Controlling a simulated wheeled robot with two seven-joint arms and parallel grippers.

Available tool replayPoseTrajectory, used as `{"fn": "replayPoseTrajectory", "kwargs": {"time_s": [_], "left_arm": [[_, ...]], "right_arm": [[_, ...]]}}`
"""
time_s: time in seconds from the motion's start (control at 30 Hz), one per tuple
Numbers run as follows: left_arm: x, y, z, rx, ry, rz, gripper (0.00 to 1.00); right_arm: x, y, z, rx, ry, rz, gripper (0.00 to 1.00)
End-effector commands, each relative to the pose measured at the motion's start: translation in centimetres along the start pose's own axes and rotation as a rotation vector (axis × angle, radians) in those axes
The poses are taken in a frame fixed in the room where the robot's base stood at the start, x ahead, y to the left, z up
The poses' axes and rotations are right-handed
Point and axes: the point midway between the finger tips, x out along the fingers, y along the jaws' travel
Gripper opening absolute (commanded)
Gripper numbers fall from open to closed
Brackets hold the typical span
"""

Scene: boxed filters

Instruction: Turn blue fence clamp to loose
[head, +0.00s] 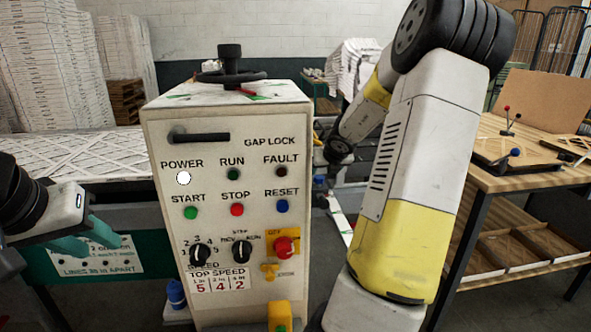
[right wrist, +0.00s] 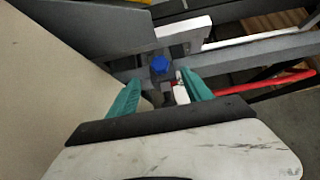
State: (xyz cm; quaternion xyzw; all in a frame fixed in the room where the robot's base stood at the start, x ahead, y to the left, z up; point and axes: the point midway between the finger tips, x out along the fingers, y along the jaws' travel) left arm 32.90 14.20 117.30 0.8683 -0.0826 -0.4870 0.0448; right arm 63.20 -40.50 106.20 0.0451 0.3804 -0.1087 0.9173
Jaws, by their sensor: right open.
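The blue fence clamp (right wrist: 160,64) shows in the right wrist view as a small blue knob on a grey metal bar. My right gripper (right wrist: 158,88) is open, its two teal fingers apart on either side of the line to the knob. The knob appears just beyond the fingertips; I cannot tell whether they touch. In the head view my right forearm reaches down behind the control cabinet's right side, and the fingertips are not clear there. My left gripper (head: 103,246) is at the left, with its teal fingers apart and empty, left of the cabinet.
The control cabinet (head: 230,150) with knobs and buttons stands in the middle. A red rod (right wrist: 265,84) and a white piece (right wrist: 180,92) lie close to the right fingers. A wooden workbench (head: 510,175) stands at the right.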

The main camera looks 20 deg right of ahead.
Motion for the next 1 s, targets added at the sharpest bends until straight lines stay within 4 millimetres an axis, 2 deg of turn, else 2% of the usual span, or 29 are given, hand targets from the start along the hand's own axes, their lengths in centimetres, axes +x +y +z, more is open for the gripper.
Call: {"fn": "replayPoseTrajectory", "kwargs": {"time_s": [0.7,1.0], "left_arm": [[0.0,0.0,0.0,0.000,0.000,0.000,0.36],[0.0,0.0,0.0,0.000,0.000,0.000,0.36]], "right_arm": [[2.6,0.2,0.1,-0.003,-0.001,0.002,0.58],[5.2,-0.1,-0.2,0.002,0.003,0.000,0.58]]}}
